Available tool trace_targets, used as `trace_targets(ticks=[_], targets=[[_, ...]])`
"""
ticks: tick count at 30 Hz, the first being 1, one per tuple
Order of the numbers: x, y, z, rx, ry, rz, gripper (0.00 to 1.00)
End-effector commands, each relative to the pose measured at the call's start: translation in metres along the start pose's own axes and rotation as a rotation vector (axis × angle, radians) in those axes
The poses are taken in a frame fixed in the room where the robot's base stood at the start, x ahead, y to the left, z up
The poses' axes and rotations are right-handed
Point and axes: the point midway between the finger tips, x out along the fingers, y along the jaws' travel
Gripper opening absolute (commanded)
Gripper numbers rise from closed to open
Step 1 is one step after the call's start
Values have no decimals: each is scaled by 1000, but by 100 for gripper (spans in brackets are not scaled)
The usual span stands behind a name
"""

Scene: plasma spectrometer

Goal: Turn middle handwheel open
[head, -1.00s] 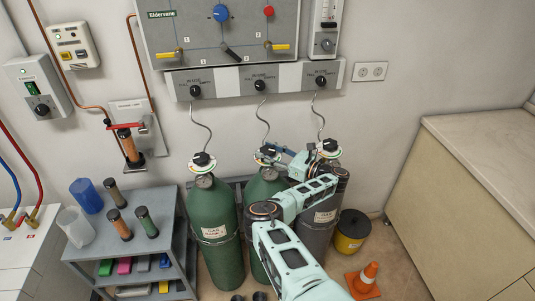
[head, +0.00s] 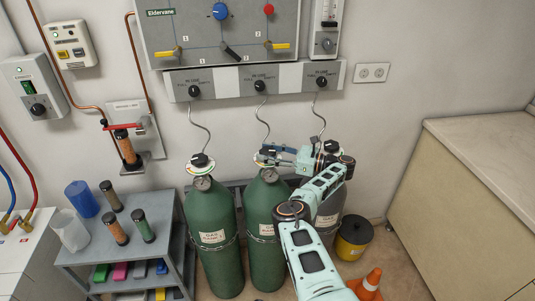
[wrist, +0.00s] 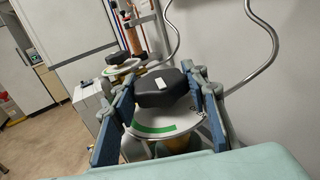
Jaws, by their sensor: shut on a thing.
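The middle handwheel is a black knob with a white mark on top (wrist: 163,94), above a pale round dial with a green arc (wrist: 154,129). It sits on top of the middle green gas cylinder (head: 266,215). My gripper (head: 271,154) reaches it from the right in the head view. In the wrist view its blue-padded fingers (wrist: 159,88) stand on both sides of the black knob and are shut on it. In the head view the fingers partly hide the handwheel.
The left green cylinder (head: 216,240) with its own handwheel (head: 199,160) stands beside it. The right grey cylinder (head: 327,222) is partly behind my arm. Thin hoses rise to the wall panel (head: 225,83). A yellow bin (head: 352,237) and orange cone (head: 369,284) stand at the right.

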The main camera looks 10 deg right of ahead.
Motion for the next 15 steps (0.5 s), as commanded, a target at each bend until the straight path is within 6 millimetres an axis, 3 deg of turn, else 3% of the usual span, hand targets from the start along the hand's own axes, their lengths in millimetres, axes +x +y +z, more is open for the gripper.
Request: trace_targets(ticks=[3,4,8,15], targets=[[2,0,3,-3,-4,3,17],[2,0,3,-3,-4,2,43],[2,0,3,-2,-3,1,58],[1,0,2,-1,-2,0,60]])
